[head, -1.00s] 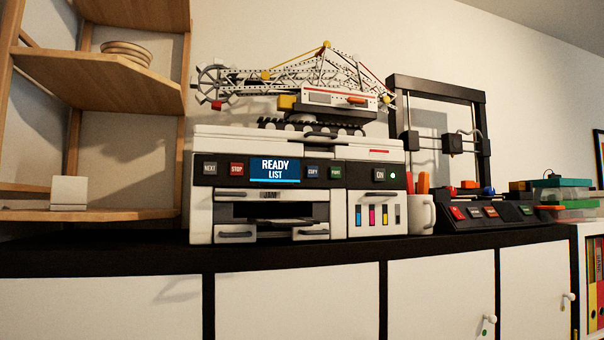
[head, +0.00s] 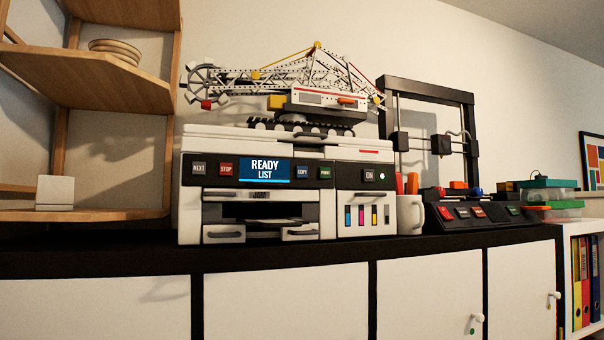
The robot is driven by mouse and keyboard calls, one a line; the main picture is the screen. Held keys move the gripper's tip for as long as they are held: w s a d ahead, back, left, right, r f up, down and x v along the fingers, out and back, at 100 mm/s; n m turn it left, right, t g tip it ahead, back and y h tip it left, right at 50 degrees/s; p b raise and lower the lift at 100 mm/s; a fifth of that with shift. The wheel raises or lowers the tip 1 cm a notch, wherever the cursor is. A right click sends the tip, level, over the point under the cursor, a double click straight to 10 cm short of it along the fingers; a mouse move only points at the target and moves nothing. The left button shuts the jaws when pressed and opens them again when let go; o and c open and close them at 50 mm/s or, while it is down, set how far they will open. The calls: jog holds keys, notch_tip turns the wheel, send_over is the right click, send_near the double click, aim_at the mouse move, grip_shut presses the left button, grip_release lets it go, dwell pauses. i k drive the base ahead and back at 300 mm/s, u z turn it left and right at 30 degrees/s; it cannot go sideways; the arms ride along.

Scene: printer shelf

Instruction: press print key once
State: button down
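The white and black printer (head: 262,145) stands on the dark top of a cabinet. Its black panel carries a lit blue display (head: 265,171) reading "READY LIST". The green print key (head: 325,172) is on the panel, right of the blue COPY key (head: 303,172). The NEXT key (head: 199,168) and the red STOP key (head: 226,169) are left of the display. The ON key (head: 369,176) is at the right, beside a lit green light. My gripper is not in view.
A toy crane (head: 310,95) sits on the printer. A white mug (head: 410,213) and a 3D printer (head: 432,150) with its own key panel stand to the right. Wooden shelves (head: 100,80) are at the left. The space before the printer's panel looks clear.

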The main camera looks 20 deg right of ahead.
aim_at(323, 172)
jog(key=u, duration=2.65)
jog(key=k, duration=1.05)
jog(key=z, duration=2.05)
